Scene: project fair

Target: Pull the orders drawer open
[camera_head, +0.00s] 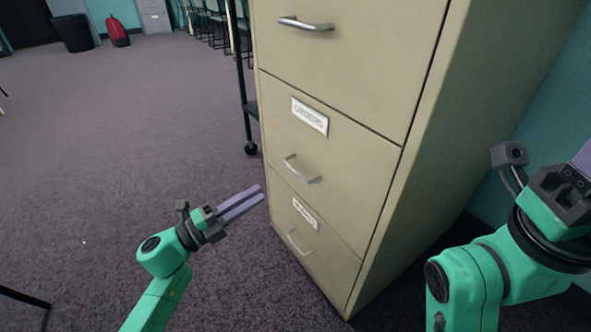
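The beige filing cabinet (345,75) stands upright in the middle of the head view, with its drawers closed. The orders drawer (365,150) is the middle one showing; its white label (310,116) seems to read ORDERS, though it is blurred. Its silver bar handle (301,170) sits below the label. My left gripper (262,192) is left of and below that handle, apart from it as far as I can tell. Its two purple fingers lie together, with nothing between them. My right gripper (583,158) is cut off at the right edge, so its fingers' state is hidden.
A lower drawer (325,243) with its own label and handle (299,243) is below, and an upper handle (306,24) above. A black wheeled stand (247,110) is behind the cabinet's left edge. Carpet (110,145) is open to the left. A teal wall (560,110) is at right.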

